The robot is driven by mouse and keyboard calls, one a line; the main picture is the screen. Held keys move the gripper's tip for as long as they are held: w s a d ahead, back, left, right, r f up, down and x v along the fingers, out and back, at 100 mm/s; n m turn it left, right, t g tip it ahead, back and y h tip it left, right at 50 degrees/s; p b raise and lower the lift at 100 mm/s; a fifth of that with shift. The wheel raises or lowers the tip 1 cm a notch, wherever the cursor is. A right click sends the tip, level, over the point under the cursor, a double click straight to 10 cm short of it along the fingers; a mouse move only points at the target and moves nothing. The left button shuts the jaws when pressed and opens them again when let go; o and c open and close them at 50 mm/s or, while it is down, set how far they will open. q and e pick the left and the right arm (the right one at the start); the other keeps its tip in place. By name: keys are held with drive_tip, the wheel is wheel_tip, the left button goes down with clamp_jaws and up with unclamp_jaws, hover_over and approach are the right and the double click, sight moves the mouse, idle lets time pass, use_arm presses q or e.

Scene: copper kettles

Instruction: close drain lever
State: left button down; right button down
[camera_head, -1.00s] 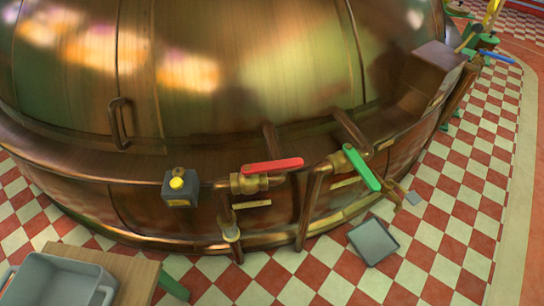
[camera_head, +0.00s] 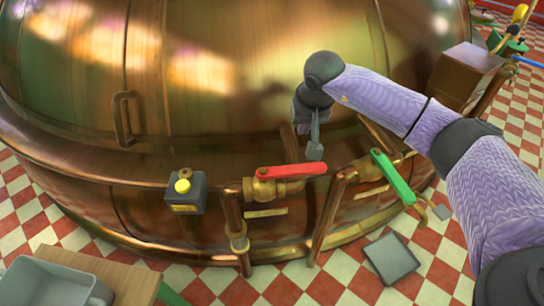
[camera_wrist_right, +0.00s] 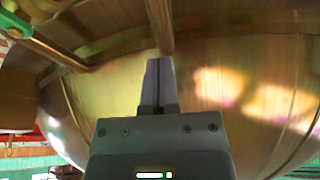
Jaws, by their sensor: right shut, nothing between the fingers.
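A red lever (camera_head: 292,171) lies nearly level on a brass valve (camera_head: 262,190) at the front of the copper kettle. A green lever (camera_head: 393,178) sits on a second valve to its right, slanting down to the right. I cannot tell by label which one is the drain lever. My right gripper (camera_head: 315,152) is shut and empty, pointing down just above the right end of the red lever. It looks apart from the lever. My left gripper is out of view.
The copper kettle (camera_head: 230,80) fills the back. A dark box with a yellow button (camera_head: 183,186) is left of the valves. Copper pipes (camera_head: 330,215) stand below the levers. A grey tray (camera_head: 391,257) lies on the checkered floor. A grey bin (camera_head: 50,285) is at bottom left.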

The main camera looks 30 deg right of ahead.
sight(292, 171)
drive_tip(key=shift+d+r, duration=0.25)
drive_tip(key=shift+d, duration=0.05)
